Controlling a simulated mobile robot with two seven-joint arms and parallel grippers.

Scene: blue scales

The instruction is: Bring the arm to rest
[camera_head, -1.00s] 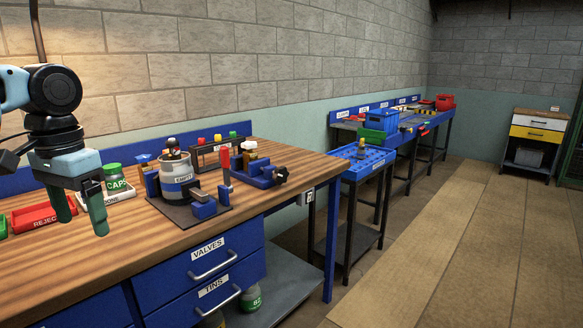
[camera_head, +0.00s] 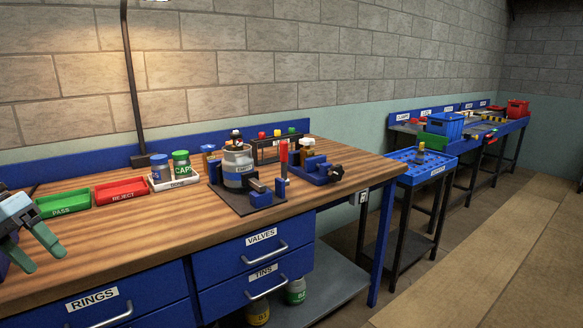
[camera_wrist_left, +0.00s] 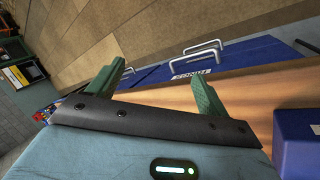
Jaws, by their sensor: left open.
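My left gripper (camera_head: 38,252) is at the left edge of the head view, above the front left part of the wooden bench top. Its two green fingers are spread and nothing is between them. In the left wrist view the same gripper (camera_wrist_left: 160,85) shows its fingers wide apart and empty, with the bench edge and blue drawer fronts beyond them. Most of my left arm is outside the head view. My right gripper is not in view.
The bench (camera_head: 150,232) holds a green PASS tray (camera_head: 62,204), a red REJECT tray (camera_head: 121,192), a white tray (camera_head: 174,183) with jars, and a grey tin (camera_head: 238,168) in a fixture. A lamp post (camera_head: 133,80) stands behind. A blue perforated cart (camera_head: 423,165) stands right of it.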

